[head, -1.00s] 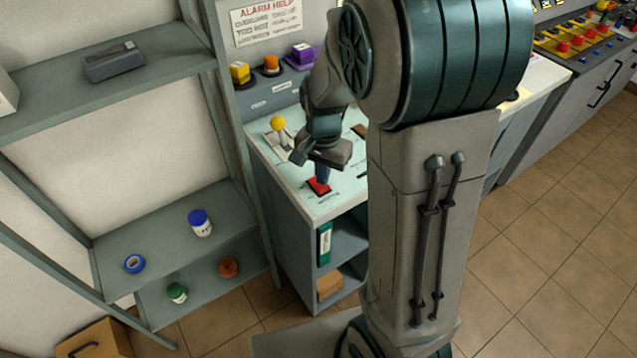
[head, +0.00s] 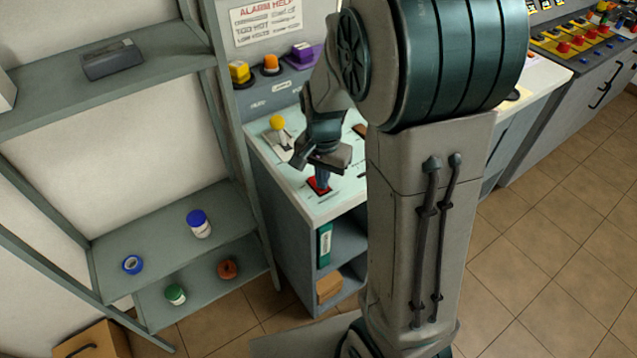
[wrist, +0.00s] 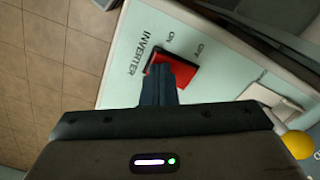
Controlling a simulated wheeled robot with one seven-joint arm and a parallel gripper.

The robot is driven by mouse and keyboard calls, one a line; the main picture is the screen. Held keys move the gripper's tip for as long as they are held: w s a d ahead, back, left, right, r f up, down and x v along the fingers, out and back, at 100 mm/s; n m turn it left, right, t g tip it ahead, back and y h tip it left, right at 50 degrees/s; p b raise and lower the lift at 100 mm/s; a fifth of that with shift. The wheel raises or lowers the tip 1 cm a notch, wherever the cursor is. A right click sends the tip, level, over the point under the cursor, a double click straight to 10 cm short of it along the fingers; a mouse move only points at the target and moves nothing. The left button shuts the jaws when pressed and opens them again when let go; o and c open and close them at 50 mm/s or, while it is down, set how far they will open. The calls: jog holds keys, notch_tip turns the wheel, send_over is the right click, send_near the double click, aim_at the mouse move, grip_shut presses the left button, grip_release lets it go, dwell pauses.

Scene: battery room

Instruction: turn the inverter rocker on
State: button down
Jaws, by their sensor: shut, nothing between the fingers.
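The inverter rocker is a red switch (wrist: 180,76) in a dark frame on the pale console top. In the wrist view the labels INVERTER, ON and OFF are printed beside it. My gripper (wrist: 158,75) is shut and empty, its fingertips over the end of the rocker nearer the ON label and hiding part of it. They look in contact or very close; I cannot tell which. In the head view the red rocker (head: 318,186) shows around the fingertips of my gripper (head: 322,183), which points down onto it.
A lever with a yellow ball knob (head: 278,122) stands on the console just left of my gripper. Yellow, orange and purple controls (head: 271,65) line the panel behind. A grey shelf (head: 160,225) with small containers stands at the left.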

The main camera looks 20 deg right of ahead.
notch_tip(320, 180, up, 7)
jog(key=p, duration=0.5)
jog(key=shift+p, duration=0.4)
dwell(0.4)
jog(key=s+r+n+t, duration=0.3)
jog(key=s+r+n, duration=0.5)
jog(key=s, duration=0.6)
notch_tip(320, 180, up, 2)
jog(key=shift+s+r+n, duration=0.15)
jog(key=shift+s+n, duration=0.05)
jog(key=shift+n, duration=0.1)
